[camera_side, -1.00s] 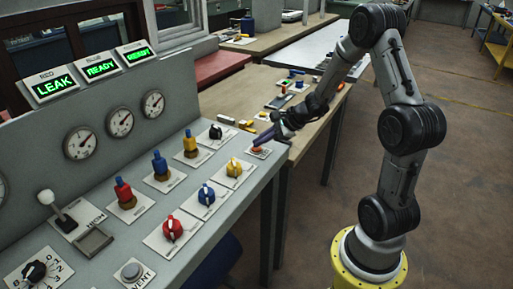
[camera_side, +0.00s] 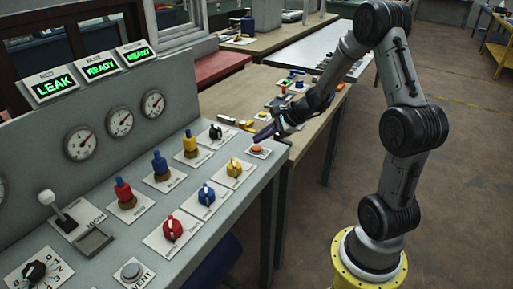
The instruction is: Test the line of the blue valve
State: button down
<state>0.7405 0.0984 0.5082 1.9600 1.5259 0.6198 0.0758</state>
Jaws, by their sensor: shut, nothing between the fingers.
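The blue valve knob (camera_side: 206,195) sits on its white plate on the sloped grey panel, between the red knob (camera_side: 172,229) and the yellow knob (camera_side: 234,167). A blue plunger-like piece (camera_side: 160,165) stands upright behind it. My gripper (camera_side: 262,136) is shut and empty, just above and behind the orange button (camera_side: 257,149) at the panel's far right end. The button is now uncovered.
A red plunger (camera_side: 123,192), a yellow plunger (camera_side: 190,145) and a black knob (camera_side: 215,132) stand on the panel. A white-knobbed lever (camera_side: 47,199), a vent button (camera_side: 131,271) and a numbered dial (camera_side: 35,270) are at the near left. Gauges (camera_side: 120,122) line the back wall.

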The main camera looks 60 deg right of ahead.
aim_at(261, 147)
jog(key=shift+r, duration=2.55)
